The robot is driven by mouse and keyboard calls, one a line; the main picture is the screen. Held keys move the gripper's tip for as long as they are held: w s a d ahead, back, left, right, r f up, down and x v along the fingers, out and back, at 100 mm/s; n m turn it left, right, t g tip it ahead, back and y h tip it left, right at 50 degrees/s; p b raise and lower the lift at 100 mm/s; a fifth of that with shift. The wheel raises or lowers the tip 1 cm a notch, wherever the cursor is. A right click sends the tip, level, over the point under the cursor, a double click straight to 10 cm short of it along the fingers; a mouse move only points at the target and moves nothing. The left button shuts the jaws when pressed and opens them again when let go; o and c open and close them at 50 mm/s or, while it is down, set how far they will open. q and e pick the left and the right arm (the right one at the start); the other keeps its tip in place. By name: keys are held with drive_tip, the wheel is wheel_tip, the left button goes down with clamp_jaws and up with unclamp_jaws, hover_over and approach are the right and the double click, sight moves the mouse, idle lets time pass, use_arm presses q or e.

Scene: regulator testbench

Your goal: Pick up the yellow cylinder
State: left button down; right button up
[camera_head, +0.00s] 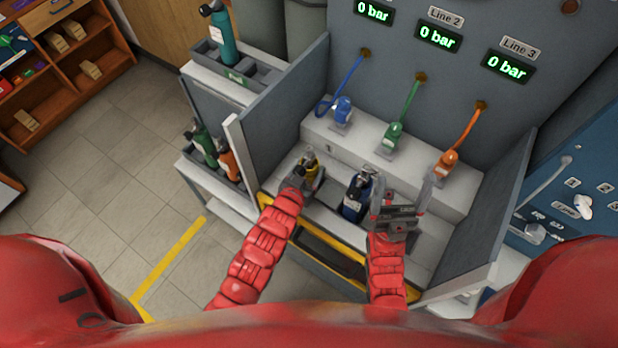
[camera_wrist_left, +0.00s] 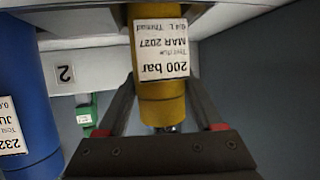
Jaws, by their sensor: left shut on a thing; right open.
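The yellow cylinder (camera_head: 311,175) is upright at the left of the bench, with a dark top. My left gripper (camera_head: 301,176) is shut on it. In the left wrist view the yellow cylinder (camera_wrist_left: 161,100), with a white "200 bar" label, sits between the two dark fingers of the left gripper (camera_wrist_left: 165,90). I cannot tell whether its base touches the bench. My right gripper (camera_head: 402,193) is open and appears empty, just right of the blue cylinder (camera_head: 354,203).
Blue (camera_head: 342,110), green (camera_head: 392,136) and orange (camera_head: 447,160) hose connectors stand on the raised step behind. Grey side walls bound the bench. A blue cylinder (camera_wrist_left: 28,90) is left of the yellow one in the wrist view. A rack (camera_head: 262,76) holds a teal cylinder (camera_head: 222,36).

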sight(310, 147)
use_arm(q)
drive_tip(key=shift+w+r, duration=0.1)
drive_tip(key=shift+r, duration=0.1)
drive_tip(key=shift+r+b, duration=0.3)
drive_tip(key=shift+r, duration=0.25)
wheel_tip(310, 147, up, 9)
drive_tip(key=shift+b, duration=0.85)
wheel_tip(310, 147, up, 6)
drive_tip(key=p, duration=0.5)
drive_tip(key=shift+r, duration=0.1)
drive_tip(key=shift+r+p, duration=0.8)
drive_tip(key=shift+f, duration=0.1)
